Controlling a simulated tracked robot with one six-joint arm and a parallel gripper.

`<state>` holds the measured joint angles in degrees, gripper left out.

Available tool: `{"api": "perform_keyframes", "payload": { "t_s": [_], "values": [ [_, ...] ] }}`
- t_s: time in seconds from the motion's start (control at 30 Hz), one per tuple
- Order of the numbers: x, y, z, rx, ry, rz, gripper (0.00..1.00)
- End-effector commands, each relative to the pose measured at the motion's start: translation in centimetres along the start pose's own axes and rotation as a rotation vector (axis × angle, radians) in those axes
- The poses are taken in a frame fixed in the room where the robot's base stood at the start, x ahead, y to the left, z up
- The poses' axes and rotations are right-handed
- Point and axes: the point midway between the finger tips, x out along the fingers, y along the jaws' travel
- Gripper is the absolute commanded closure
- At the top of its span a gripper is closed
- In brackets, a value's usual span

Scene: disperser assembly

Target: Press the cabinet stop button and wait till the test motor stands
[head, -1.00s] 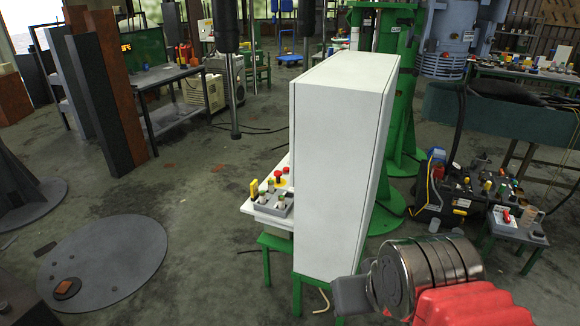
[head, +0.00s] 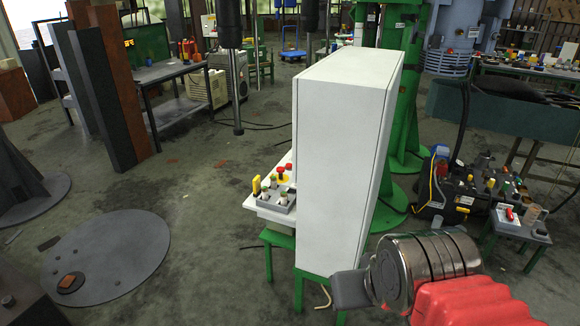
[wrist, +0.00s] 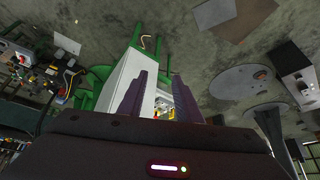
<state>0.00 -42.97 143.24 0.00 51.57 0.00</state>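The white cabinet (head: 335,160) stands on a green stand, its plain side and back facing me in the head view. A panel (head: 260,203) juts from its far left side with a red mushroom button on a yellow base (head: 281,172), a second red knob (head: 289,166) and several other knobs. I cannot tell which is the stop button. In the wrist view the cabinet (wrist: 122,80) and its panel show beyond my gripper (wrist: 160,75). The two dark fingers are apart with nothing between them. A blue-grey ribbed motor (head: 455,40) stands back right; I cannot tell whether it is the test motor or turns.
A black rod (head: 238,90) hangs left of the cabinet. Tall dark and rusty posts (head: 105,90) stand left, and a round floor plate (head: 120,255) lies front left. A small table with a red-handled device (head: 508,214) is at right. Floor between plate and cabinet is open.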

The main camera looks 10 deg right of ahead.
Motion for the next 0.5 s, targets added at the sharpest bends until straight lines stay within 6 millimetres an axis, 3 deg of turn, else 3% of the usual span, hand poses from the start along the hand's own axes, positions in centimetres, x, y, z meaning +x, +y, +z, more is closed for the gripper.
{"api": "perform_keyframes", "payload": {
  "t_s": [0.5],
  "values": [
    [0.0,0.0,0.0,0.0,0.0,0.0,1.0]
  ]
}}
